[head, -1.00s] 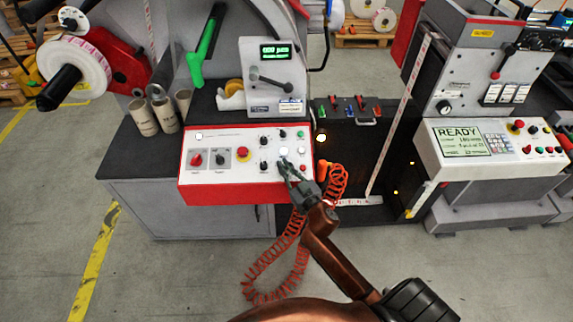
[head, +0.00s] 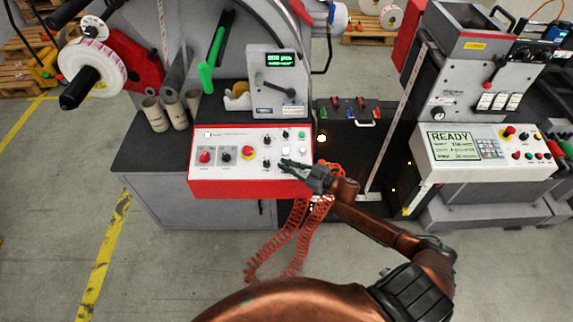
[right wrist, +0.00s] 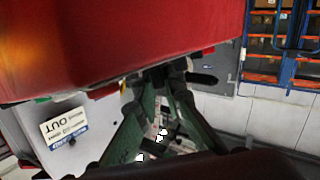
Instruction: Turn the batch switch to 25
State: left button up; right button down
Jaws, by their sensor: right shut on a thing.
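The control panel (head: 222,171) of the rewinder, white-faced with a red rim, stands at the middle of the head view. It carries several black knobs, a red-yellow stop button (head: 249,153) and small buttons. My right gripper (head: 285,164) is at the panel's lower right, its fingers pointing left. It is shut on a small dark knob, apparently the batch switch, mostly hidden by the fingers. In the right wrist view the green fingers (right wrist: 157,88) converge on a dark piece below a red surface. The switch's markings are too small to read. My left gripper is not in view.
Orange coiled cable (head: 290,240) hangs below the panel, close to my right arm. A second machine with a READY display (head: 453,145) stands at the right. Cardboard cores (head: 155,114) stand on the bench at the left. The floor in front is open.

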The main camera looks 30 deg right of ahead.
dwell(0.3)
jog(key=c, duration=2)
grip_release()
jog(key=shift+s+d, duration=0.1)
jog(key=v, duration=1.1)
jog(key=shift+s+d, duration=0.1)
jog(key=shift+s, duration=0.25)
